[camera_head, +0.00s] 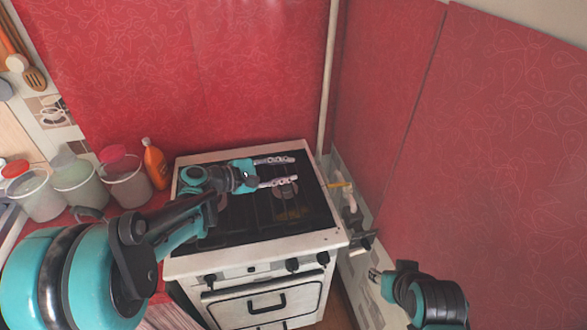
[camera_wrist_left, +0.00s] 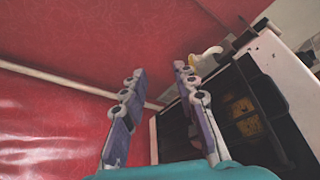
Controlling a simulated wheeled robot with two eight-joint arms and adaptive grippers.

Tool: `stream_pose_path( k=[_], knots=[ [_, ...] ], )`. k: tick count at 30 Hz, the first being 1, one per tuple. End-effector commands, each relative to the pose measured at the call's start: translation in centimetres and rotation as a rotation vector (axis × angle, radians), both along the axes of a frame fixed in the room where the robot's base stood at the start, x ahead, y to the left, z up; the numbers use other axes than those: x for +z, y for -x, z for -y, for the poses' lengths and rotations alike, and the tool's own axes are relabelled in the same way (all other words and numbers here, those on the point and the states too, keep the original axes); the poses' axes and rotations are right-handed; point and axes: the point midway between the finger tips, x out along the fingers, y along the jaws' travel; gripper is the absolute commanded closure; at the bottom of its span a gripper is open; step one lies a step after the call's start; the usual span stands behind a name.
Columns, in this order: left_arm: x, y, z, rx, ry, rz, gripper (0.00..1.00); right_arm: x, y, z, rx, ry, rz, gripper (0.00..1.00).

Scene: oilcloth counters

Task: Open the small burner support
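The stove (camera_head: 265,262) has a dark top with black burner supports (camera_head: 287,213) lying on it. I cannot tell which support is the small one. My left gripper (camera_head: 295,169) is open, with its two pale fingers apart over the back right part of the stove top. Nothing shows between the fingers. In the left wrist view the gripper (camera_wrist_left: 159,69) is open and empty, with the dark stove top (camera_wrist_left: 240,115) to its right. My right gripper (camera_head: 374,275) is low at the right of the stove, partly hidden, and its finger gap is unclear.
An orange bottle (camera_head: 155,164) and several lidded containers (camera_head: 127,184) stand left of the stove. Red walls (camera_head: 240,70) rise behind and to the right. A narrow gap beside the stove holds a pale object with a yellow stick (camera_head: 340,184).

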Motion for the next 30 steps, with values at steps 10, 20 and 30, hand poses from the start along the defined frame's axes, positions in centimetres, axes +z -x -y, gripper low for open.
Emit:
stream_pose_path(
  k=[10, 20, 30],
  knots=[
    [2.0, 4.0, -5.9, 0.003, -0.002, 0.0, 0.71, 0.0, 0.0, 0.0, 0.0, 0.0, 0.0, 0.6],
    [2.5, 5.1, -7.3, 0.0, -0.001, 0.001, 0.71, 0.0, 0.0, 0.0, 0.0, 0.0, 0.0, 0.6],
    [2.0, 6.1, -6.4, -0.015, -0.08, 0.012, 1.0, 0.0, 0.0, 0.0, 0.0, 0.0, 0.0, 0.6]
  ],
)
